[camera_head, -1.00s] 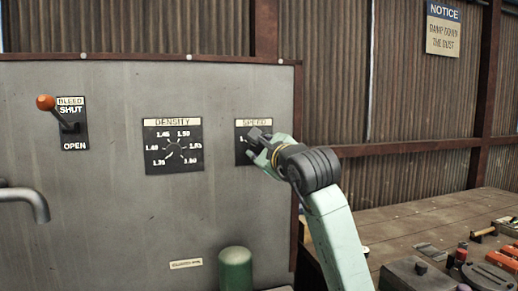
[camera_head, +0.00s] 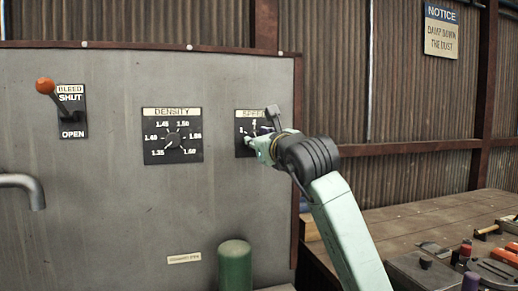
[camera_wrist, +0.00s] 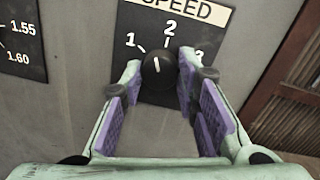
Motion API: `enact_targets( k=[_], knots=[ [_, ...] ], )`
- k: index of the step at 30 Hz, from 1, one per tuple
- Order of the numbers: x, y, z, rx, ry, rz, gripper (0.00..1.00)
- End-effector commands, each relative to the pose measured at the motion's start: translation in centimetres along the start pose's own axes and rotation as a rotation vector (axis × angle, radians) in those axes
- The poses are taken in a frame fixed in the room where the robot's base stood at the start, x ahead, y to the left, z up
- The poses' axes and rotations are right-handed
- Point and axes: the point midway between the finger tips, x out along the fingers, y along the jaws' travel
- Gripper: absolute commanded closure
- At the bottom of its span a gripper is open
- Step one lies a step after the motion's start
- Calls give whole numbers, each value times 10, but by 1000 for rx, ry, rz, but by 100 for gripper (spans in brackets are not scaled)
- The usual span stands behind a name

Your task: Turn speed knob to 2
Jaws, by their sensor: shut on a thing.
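The black speed knob (camera_wrist: 157,64) sits on the dark SPEED plate (camera_wrist: 215,35), marked 1, 2 and 3, in the wrist view. The knob's white line points nearly straight up in that view, between marks 1 and 2. My gripper (camera_wrist: 159,68) is shut on the knob, with one finger on its left and one on its right. In the head view, my gripper (camera_head: 260,138) reaches the SPEED plate (camera_head: 246,116) from the right and hides the knob and part of the scale.
The DENSITY dial (camera_head: 173,136) is left of the SPEED plate. A BLEED lever with an orange ball (camera_head: 45,85) is at far left. A green cylinder (camera_head: 235,266) stands below. A workbench with tools (camera_head: 440,225) lies at right.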

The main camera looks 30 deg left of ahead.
Motion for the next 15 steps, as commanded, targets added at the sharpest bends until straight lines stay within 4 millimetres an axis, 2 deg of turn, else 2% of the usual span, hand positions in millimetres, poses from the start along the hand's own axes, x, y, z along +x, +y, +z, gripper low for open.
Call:
enact_targets(
  k=[6,15],
  knots=[
    [0,1,-3,182,-11,-12,99],
    [0,1,-1,357,-20,-22,99]
  ],
)
